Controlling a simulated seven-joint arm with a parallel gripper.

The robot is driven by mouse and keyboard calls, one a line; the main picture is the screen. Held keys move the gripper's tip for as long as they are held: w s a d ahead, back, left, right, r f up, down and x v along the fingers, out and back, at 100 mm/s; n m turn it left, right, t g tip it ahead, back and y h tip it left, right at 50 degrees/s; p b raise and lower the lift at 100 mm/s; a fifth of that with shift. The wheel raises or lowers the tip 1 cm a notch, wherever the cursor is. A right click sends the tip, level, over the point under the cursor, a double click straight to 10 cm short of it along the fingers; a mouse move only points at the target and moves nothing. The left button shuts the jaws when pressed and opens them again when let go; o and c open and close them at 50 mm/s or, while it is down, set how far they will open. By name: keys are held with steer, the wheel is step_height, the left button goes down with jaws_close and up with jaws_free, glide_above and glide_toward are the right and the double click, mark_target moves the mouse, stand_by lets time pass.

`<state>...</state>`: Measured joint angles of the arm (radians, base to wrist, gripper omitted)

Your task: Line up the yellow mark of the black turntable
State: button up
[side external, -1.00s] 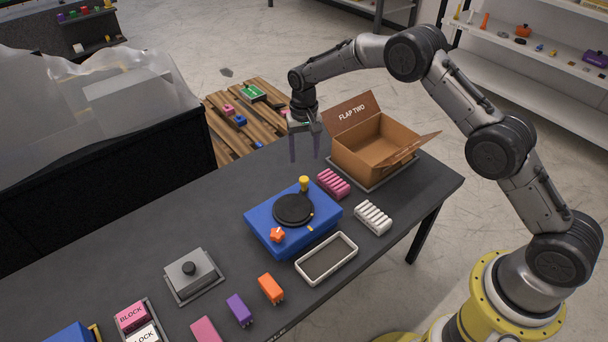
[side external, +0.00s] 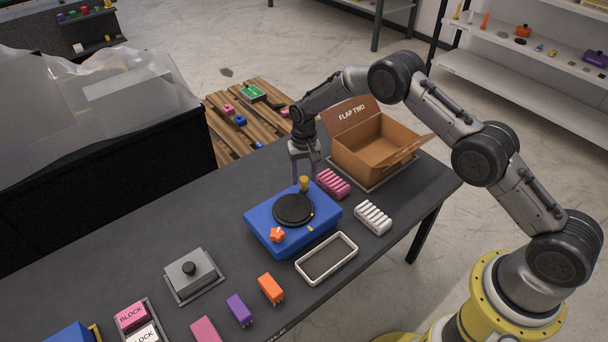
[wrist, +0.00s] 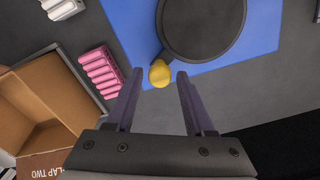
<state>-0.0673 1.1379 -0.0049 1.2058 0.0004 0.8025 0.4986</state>
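The black turntable (side external: 293,209) sits on a blue base (side external: 268,236) on the dark table; it also shows in the wrist view (wrist: 200,28). A small yellow-orange mark (side external: 311,215) is at the disc's right edge, and another yellow mark (side external: 310,229) lies on the base near it. A yellow knob (side external: 304,184) stands at the disc's far edge; in the wrist view the knob (wrist: 160,74) is just ahead of my fingertips. My gripper (side external: 307,176) is open and empty, fingers pointing down by the knob. An orange star-shaped knob (side external: 277,235) is on the base's near left.
An open cardboard box (side external: 372,145) stands right of my gripper. A pink ribbed block (side external: 333,184), a white ribbed block (side external: 373,218) and a white-rimmed tray (side external: 327,259) lie right of the base. A grey button box (side external: 194,275) is at left.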

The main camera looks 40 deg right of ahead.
jaws_close()
stand_by(1.2)
